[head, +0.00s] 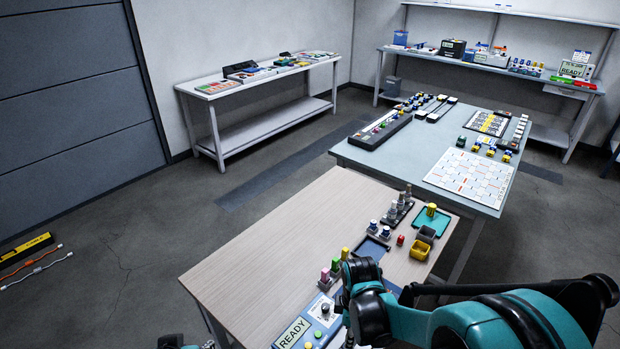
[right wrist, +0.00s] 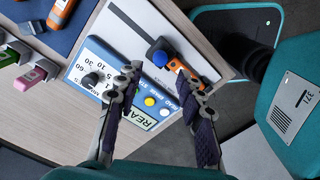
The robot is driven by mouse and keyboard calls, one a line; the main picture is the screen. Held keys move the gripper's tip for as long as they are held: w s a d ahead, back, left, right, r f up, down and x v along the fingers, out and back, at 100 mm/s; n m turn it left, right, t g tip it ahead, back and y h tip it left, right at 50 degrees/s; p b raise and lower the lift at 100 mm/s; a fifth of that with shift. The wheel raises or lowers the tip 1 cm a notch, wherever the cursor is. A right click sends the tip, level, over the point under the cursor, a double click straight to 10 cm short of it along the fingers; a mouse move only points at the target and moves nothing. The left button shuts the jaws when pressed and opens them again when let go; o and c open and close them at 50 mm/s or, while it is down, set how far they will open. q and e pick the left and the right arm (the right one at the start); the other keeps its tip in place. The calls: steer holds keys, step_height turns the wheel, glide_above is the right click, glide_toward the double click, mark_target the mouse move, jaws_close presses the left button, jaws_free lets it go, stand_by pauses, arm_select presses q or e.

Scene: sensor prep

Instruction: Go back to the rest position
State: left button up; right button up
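My right arm comes in from the right in the head view and reaches over the near wooden table (head: 265,245); its gripper is hidden there behind the arm. In the right wrist view my right gripper (right wrist: 160,80) has its two dark fingers apart, with nothing between them. They are above a blue device (right wrist: 97,60) with a dial and a READY display (right wrist: 145,117). An orange and black tool with a blue knob (right wrist: 161,52) lies on a white panel near the right fingertip. Of my left arm, only a small piece shows at the bottom edge of the head view; its gripper is out of frame.
Benches line the walls. Open floor (head: 120,240) lies to the left.

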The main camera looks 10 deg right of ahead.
steer(key=s+r+m+t, duration=0.3)
steer(key=r+m, duration=0.4)
steer(key=s+r+m+t, duration=0.3)
steer(key=r+m+t, duration=0.1)
steer(key=r+m, duration=0.3)
steer(key=shift+s+d+r, duration=0.2)
steer(key=shift+r, duration=0.1)
